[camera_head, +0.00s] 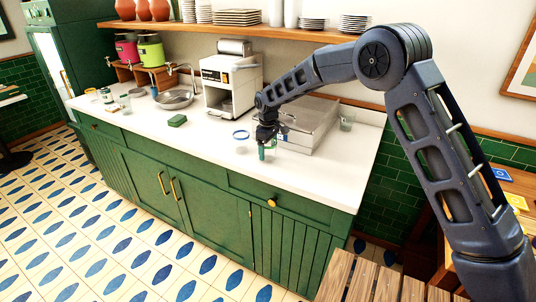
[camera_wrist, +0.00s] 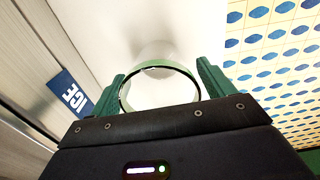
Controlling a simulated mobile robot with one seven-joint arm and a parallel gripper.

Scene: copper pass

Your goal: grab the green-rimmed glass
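The green-rimmed glass (camera_wrist: 160,62) stands upright on the white counter, seen from above through its rim in the wrist view. My gripper (camera_wrist: 160,75) has its green fingers on either side of the glass, close to the rim. The fingers look spread, with little room beside the glass; I cannot tell whether they touch it. In the head view, my gripper (camera_head: 267,151) is low over the counter, in front of the grey ice bin, and mostly hides the glass.
The ice bin (camera_head: 306,122) is close behind my gripper. A blue-rimmed glass (camera_head: 240,137) stands just left. Another glass (camera_head: 347,120) is right of the bin. A green sponge (camera_head: 177,120) and a white machine (camera_head: 230,85) are farther left. The counter's front edge is near.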

